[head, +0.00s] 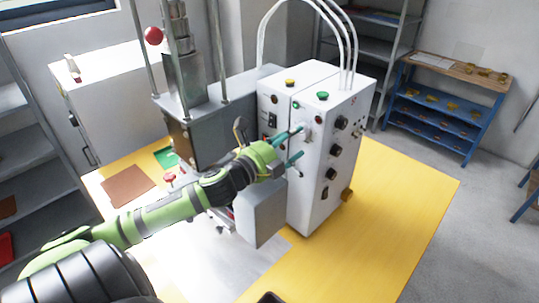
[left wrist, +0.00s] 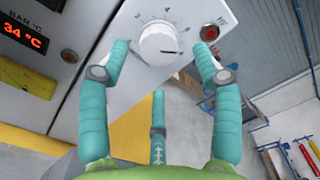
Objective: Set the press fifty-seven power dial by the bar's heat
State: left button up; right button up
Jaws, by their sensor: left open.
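The white power dial (left wrist: 158,43) sits on a white panel in the left wrist view, with a printed scale around it. Its dark pointer mark faces right and slightly down in that view; the scale numbers are too small to read surely. A display marked BAR °C (left wrist: 25,38) reads 34 °C in red-orange digits. My left gripper (head: 298,142) is open in front of the white control box (head: 318,185). In the left wrist view its teal fingers (left wrist: 160,52) lie on either side of the dial; I cannot tell whether they touch it. My right gripper is not in view.
The press (head: 185,85) with its metal columns stands left of the control box on the yellow table (head: 400,205). A brown mat (head: 128,186) lies at the table's left. A blue shelf rack (head: 437,110) stands at the back right. The table's right side is clear.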

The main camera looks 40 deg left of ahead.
pick_arm(q)
jog(key=s, duration=0.8)
jog(key=shift+s+a, duration=0.25)
jog(key=shift+f, duration=0.1)
